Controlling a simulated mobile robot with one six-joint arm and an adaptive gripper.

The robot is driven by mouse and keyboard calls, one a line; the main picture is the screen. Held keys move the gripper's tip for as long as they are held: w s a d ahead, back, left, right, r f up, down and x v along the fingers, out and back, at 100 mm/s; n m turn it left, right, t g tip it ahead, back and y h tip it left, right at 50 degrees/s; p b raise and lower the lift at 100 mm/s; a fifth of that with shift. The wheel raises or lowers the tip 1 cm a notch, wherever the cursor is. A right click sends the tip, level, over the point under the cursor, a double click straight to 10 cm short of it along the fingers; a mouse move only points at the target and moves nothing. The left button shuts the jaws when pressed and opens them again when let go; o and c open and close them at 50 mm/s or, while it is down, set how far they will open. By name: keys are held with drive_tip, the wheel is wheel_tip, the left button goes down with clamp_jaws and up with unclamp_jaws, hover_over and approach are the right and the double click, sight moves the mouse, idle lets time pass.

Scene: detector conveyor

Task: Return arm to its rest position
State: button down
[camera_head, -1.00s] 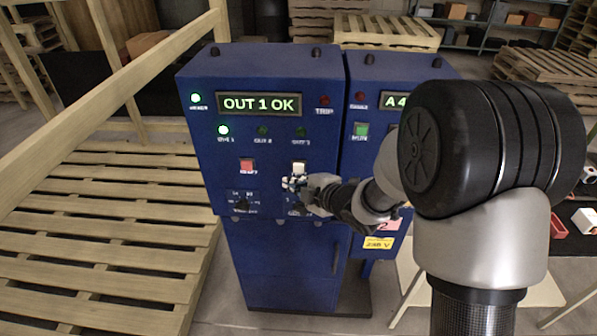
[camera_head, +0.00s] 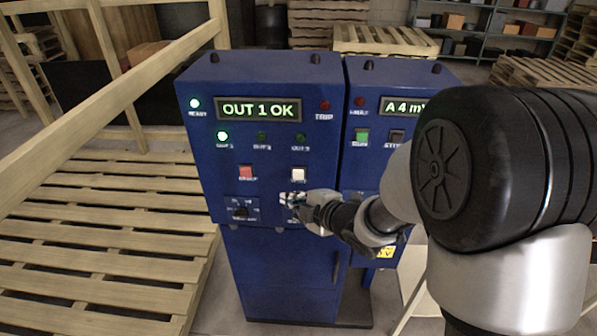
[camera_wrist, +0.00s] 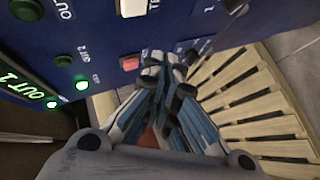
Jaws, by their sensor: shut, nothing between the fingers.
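My gripper (camera_head: 290,200) is at the front of the blue control cabinet (camera_head: 275,265), just below the white button (camera_head: 298,174). It covers part of the panel around the lower right knob. In the wrist view my gripper (camera_wrist: 165,70) is shut and empty, its fingertips together close to the panel face. I cannot tell whether they touch it. The display (camera_head: 257,108) reads OUT 1 OK, and the OUT 1 lamp (camera_head: 222,136) is lit green. The left knob (camera_head: 241,211) and the red button (camera_head: 246,173) are in plain view.
A second blue cabinet (camera_head: 385,75) stands right beside the first, partly behind my arm. Wooden pallets (camera_head: 110,235) and a wooden rail (camera_head: 110,100) are on the left. Shelves (camera_head: 480,30) and more pallets stand at the back.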

drive_tip(key=s+d+r+m+h, duration=0.4)
drive_tip(key=s+d+m, duration=0.15)
drive_tip(key=d, duration=0.25)
drive_tip(key=s+d+r+m+h, duration=0.45)
drive_tip(key=d+m, duration=0.25)
drive_tip(key=d, duration=0.2)
drive_tip(key=s+m+g+b, duration=0.1)
drive_tip(key=s+m+g, duration=0.4)
drive_tip(key=s, duration=1.7)
drive_tip(key=m, duration=0.4)
drive_tip(key=shift+f+g, duration=0.25)
drive_tip(key=shift+g, duration=0.05)
drive_tip(key=c, duration=2.3)
unclamp_jaws()
drive_tip(key=shift+w+d+y, duration=0.1)
drive_tip(key=shift+y, duration=0.15)
